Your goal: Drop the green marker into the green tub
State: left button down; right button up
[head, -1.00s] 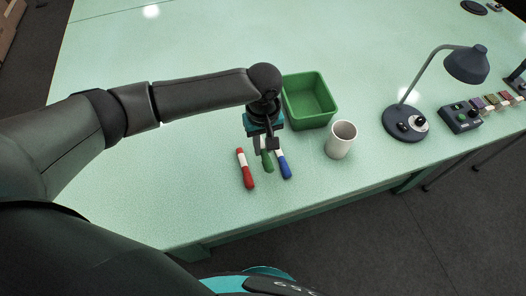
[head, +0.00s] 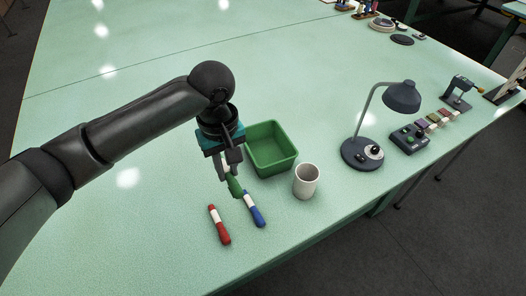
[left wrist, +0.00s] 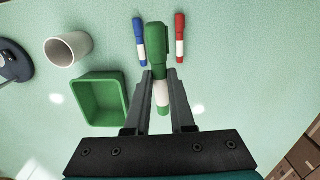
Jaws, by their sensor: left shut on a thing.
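The green marker (head: 235,186) has a white band, which shows best in the left wrist view (left wrist: 159,50). My left gripper (head: 228,172) is shut on the green marker and holds it above the table, beside the tub. In the left wrist view, the two fingers (left wrist: 160,80) close on the marker from both sides. The green tub (head: 271,149) stands on the table just right of the gripper, open at the top; it also shows at the left in the left wrist view (left wrist: 99,98). My right gripper is in neither view.
A red marker (head: 219,225) and a blue marker (head: 254,209) lie on the table below the gripper. A white cup (head: 306,181) stands right of the tub. A desk lamp (head: 362,153) and a control box (head: 409,140) are farther right. The table's left side is clear.

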aim_at(261, 156)
jog(key=i+l+u, duration=0.25)
jog(key=i+l, duration=0.15)
jog(key=l, duration=0.25)
jog(key=i+l+u, duration=0.15)
jog(key=l, duration=0.2)
jog(key=i+l+u, duration=0.15)
jog(key=l, duration=0.25)
jog(key=i+l+u, duration=0.15)
jog(key=l, duration=0.2)
